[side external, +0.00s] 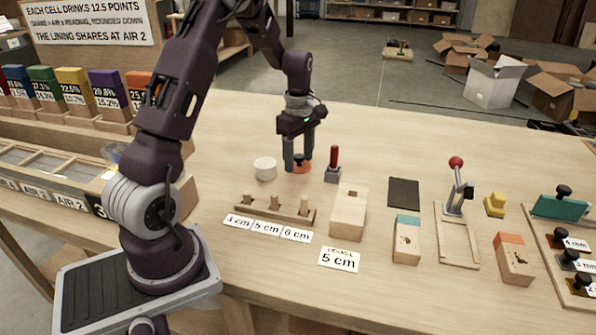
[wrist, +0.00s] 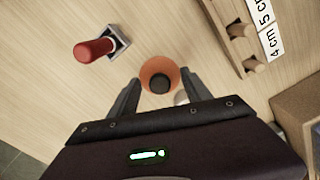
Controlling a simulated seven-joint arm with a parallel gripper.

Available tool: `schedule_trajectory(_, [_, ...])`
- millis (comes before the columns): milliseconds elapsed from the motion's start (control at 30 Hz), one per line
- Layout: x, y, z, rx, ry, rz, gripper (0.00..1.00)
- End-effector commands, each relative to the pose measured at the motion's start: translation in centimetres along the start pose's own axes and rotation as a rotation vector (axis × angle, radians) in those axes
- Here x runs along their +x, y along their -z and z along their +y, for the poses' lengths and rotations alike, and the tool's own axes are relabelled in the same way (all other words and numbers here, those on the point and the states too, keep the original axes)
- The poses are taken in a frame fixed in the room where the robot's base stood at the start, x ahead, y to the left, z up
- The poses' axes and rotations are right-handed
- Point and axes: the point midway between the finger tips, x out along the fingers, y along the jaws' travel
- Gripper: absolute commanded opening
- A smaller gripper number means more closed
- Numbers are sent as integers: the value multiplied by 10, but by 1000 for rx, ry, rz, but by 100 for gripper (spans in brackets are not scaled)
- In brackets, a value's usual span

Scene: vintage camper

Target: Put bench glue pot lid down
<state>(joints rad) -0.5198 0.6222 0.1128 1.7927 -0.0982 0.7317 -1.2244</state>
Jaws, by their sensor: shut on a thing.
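The glue pot lid is an orange disc (side external: 300,170) with a dark knob; it also shows in the wrist view (wrist: 154,67). My gripper (side external: 299,163) points down with its fingers on either side of the lid, shut on it. In the wrist view my gripper (wrist: 160,78) has the dark knob between its fingertips. The lid is at or very near the bench top; I cannot tell whether it touches. The white round pot (side external: 265,169) stands just left of the lid in the side view, apart from it. In the wrist view it is mostly hidden.
A red-handled tool on a grey base (side external: 333,165) stands close right of the lid. A wooden peg rack (side external: 275,211) and a wooden block (side external: 348,214) lie nearer the front. A dark flat pad (side external: 404,193) lies further right. The bench behind the lid is clear.

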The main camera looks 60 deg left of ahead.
Motion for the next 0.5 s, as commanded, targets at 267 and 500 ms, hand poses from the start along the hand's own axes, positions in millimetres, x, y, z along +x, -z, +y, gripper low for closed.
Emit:
schedule_trajectory(267, [41, 0, 0, 1, 1, 0, 17])
schedule_trajectory(500, [42, 0, 0, 1, 0, 0, 17])
